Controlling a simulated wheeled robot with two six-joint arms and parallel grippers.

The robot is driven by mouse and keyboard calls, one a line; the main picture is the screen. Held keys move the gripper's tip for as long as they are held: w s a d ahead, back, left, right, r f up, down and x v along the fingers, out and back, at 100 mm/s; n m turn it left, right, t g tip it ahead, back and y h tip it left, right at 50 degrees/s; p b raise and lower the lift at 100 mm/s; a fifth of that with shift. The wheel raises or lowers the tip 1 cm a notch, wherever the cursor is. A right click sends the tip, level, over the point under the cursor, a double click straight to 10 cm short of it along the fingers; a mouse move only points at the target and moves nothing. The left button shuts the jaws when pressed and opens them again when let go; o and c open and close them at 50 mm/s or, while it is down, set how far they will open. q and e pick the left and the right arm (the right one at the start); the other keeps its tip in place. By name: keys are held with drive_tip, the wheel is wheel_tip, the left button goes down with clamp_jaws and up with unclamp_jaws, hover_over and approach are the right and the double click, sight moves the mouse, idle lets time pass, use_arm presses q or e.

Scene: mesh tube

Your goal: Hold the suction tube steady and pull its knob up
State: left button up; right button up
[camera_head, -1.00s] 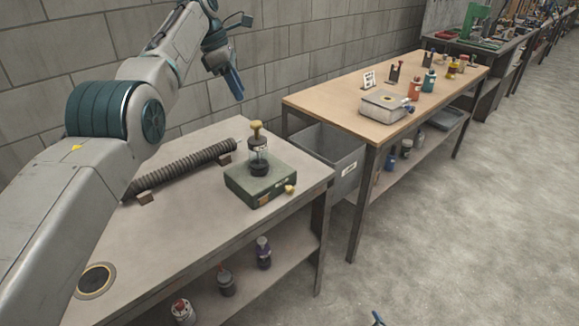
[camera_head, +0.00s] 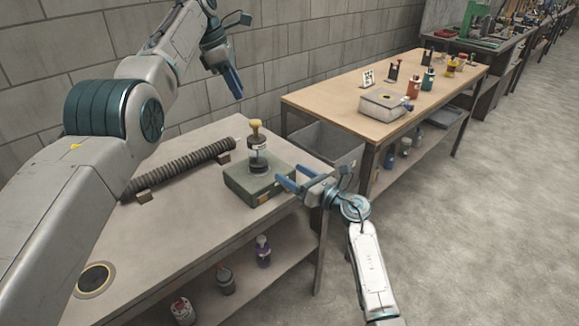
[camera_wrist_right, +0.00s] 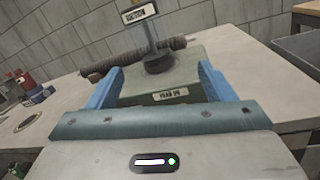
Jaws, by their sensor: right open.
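The suction tube (camera_head: 258,154) is a clear upright cylinder with a dark foot on a green box (camera_head: 245,190). Its yellow knob (camera_head: 255,125) sits at the top. My right gripper (camera_head: 280,176) is open and empty, its blue fingers pointing left at the box's right side, below the knob. In the right wrist view the tube (camera_wrist_right: 154,48) and the box (camera_wrist_right: 140,85) show ahead, between the two spread fingers; the knob cannot be made out there. My left gripper (camera_head: 235,82) is raised by the wall, above and behind the tube; its jaw opening is unclear.
A ribbed hose (camera_head: 180,168) lies on the grey bench (camera_head: 190,225) left of the box. A round dark port (camera_head: 95,280) is at the front left. A grey bin (camera_head: 325,148) stands behind, and a wooden table (camera_head: 330,98) with bottles is to the right.

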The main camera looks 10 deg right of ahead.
sight(265, 156)
drive_tip(key=w+a+r+n, duration=0.1)
drive_tip(key=w+a, duration=0.1)
drive_tip(key=a, duration=0.1)
drive_tip(key=w+a+n+g, duration=0.1)
drive_tip(key=w+a, duration=0.2)
drive_tip(key=w+a+r+n, duration=0.1)
drive_tip(key=w+a, duration=0.2)
drive_tip(key=shift+a+r+n+g, duration=0.2)
drive_tip(key=shift+r+n+g, duration=0.1)
drive_tip(key=shift+r, duration=0.05)
